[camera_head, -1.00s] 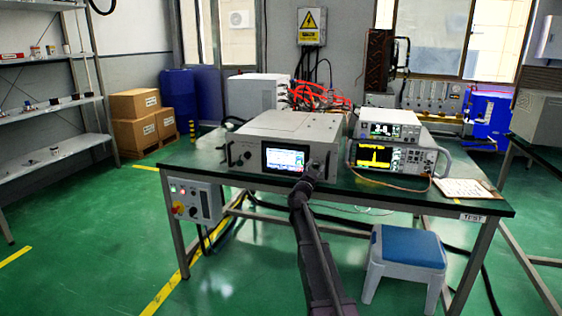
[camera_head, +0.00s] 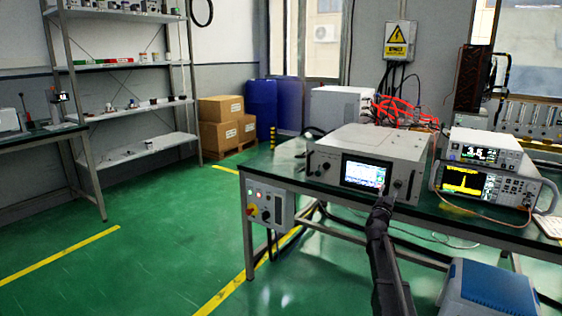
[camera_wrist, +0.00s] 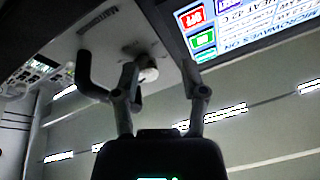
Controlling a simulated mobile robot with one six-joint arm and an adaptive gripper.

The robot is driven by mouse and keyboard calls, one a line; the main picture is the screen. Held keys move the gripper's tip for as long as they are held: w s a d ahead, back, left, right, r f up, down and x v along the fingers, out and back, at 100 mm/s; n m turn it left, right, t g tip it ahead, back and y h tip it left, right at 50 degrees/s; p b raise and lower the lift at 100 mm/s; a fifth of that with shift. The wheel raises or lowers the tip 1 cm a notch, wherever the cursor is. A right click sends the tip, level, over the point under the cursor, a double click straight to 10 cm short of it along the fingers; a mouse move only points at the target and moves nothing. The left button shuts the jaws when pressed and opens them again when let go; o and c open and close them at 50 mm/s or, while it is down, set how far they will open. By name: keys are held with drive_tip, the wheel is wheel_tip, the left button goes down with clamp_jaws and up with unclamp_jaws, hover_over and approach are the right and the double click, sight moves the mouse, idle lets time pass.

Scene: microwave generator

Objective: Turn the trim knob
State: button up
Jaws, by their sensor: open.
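The microwave generator (camera_head: 385,142) is a light grey box on the table, with a lit screen (camera_head: 366,173) on its front. A small dark knob (camera_head: 397,183) sits right of the screen; I cannot read its label. My gripper (camera_head: 384,203) is in front of the panel's lower right part. In the wrist view my gripper (camera_wrist: 161,80) is open and empty, fingers toward the panel. The lit screen (camera_wrist: 245,25) lies beyond the right finger.
A dark panel handle (camera_wrist: 93,72) stands left of the left finger. Two stacked instruments (camera_head: 488,170) stand right of the generator. A control box (camera_head: 268,206) hangs at the table's left end. The floor at left is clear.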

drive_tip(key=s+a+f+n+g+y, duration=0.45)
drive_tip(key=s+a+f+y, duration=0.2)
drive_tip(key=a, duration=0.35)
drive_tip(key=s+a+f+n+g+y, duration=0.3)
drive_tip(key=s+a+f+n+y, duration=0.4)
drive_tip(key=a, duration=0.4)
drive_tip(key=s+a+f+g+h+p, duration=0.15)
drive_tip(key=s+f+g, duration=0.35)
drive_tip(key=s, duration=0.7)
drive_tip(key=s+a+f+g+h, duration=0.15)
drive_tip(key=s+f+g, duration=0.3)
drive_tip(key=s, duration=0.75)
drive_tip(key=s+r+g+p, duration=0.1)
drive_tip(key=r+p, duration=1.4)
drive_tip(key=s+r+p, duration=0.2)
drive_tip(key=r+p, duration=1.3)
drive_tip(key=shift+s+d+r+m+g, duration=0.15)
drive_tip(key=shift+s+r+m+g, duration=0.1)
drive_tip(key=shift+m+g, duration=0.15)
drive_tip(key=shift+f, duration=0.1)
